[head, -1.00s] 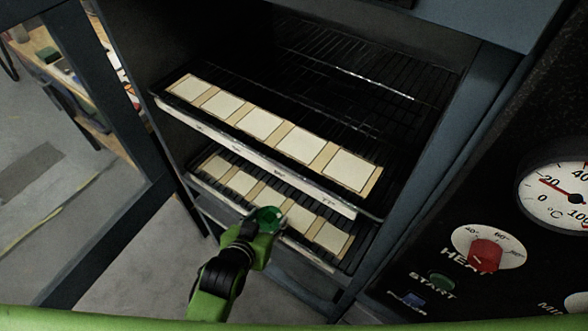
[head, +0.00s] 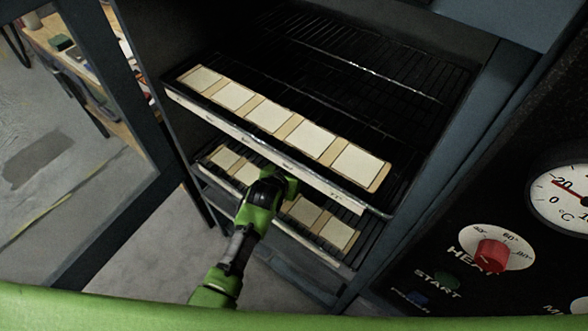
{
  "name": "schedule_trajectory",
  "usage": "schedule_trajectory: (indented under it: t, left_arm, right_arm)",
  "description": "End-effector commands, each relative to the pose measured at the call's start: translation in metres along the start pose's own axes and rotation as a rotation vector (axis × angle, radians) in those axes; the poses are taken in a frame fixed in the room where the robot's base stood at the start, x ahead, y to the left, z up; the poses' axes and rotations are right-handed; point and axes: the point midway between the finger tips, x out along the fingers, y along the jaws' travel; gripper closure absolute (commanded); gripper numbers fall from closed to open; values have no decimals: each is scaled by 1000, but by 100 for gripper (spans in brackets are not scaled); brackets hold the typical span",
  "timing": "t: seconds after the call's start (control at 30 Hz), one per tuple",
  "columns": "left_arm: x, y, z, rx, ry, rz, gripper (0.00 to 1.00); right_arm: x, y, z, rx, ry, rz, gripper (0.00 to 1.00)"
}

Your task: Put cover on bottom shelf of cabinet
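The open cabinet (head: 420,215) has wire shelves. The bottom shelf (head: 352,262) carries a row of pale square cards on a tan strip, partly hidden by my arm and the shelf above. My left arm rises from the lower left, and its gripper end (head: 287,184) is at the front of the bottom shelf, under the upper shelf's front edge. A dark green patch shows there. I cannot make out the fingers or tell whether they hold a cover. No cover can be clearly identified. My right gripper is not in view.
The upper shelf (head: 268,152) with its white front rail overhangs the bottom one closely. An open glass door (head: 75,190) stands at the left. A control panel with a red knob (head: 491,254) and a dial (head: 570,197) is at the right.

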Motion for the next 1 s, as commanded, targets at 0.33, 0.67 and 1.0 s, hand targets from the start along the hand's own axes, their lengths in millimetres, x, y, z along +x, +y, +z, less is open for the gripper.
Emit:
schedule_trajectory:
  t: [0.33, 0.67, 1.0]
  left_arm:
    - [6, 0, 6, 0, 6, -1, 79]
    - [7, 0, 9, 0, 3, -1, 34]
    - [1, 0, 8, 0, 1, -1, 34]
  right_arm:
    - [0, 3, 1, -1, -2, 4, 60]
    - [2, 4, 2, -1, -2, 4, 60]
    - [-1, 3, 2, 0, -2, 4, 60]
